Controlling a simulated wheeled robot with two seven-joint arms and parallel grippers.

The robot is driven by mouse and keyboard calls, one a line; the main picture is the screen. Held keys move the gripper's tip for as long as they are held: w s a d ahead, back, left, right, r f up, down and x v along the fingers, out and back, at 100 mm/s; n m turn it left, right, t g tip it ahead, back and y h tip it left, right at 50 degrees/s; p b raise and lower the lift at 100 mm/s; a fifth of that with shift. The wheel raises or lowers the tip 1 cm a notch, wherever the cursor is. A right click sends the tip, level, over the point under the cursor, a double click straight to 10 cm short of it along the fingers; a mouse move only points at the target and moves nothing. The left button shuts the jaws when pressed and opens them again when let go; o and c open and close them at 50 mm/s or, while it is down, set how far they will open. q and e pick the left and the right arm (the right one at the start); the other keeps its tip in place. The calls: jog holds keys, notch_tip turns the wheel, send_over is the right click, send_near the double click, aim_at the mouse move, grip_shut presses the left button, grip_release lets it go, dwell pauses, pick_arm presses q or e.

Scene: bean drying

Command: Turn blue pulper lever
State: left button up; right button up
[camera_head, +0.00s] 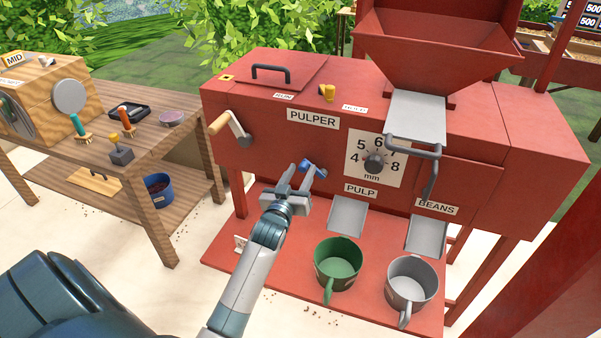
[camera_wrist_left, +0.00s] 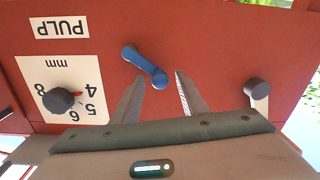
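The blue lever (camera_head: 313,168) is mounted on the front of the red pulper (camera_head: 270,160), left of the numbered dial. In the left wrist view the blue lever (camera_wrist_left: 146,65) slants, and its rounded end lies between and just beyond my finger tips. My left gripper (camera_head: 296,178) reaches up to the lever from below left. Its two fingers (camera_wrist_left: 158,80) are spread apart with a gap around the lever end, and I see no contact. My right gripper is not in view.
A dial (camera_head: 374,162) and a wooden-handled crank (camera_head: 231,127) flank the lever. A green mug (camera_head: 338,264) and a grey mug (camera_head: 411,284) stand under the chutes on the red shelf.

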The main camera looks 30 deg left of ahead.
pick_arm(q)
jog(key=shift+w, duration=0.1)
jog(key=shift+c, duration=0.3)
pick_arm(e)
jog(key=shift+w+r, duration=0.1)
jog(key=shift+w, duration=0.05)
pick_arm(q)
grip_shut()
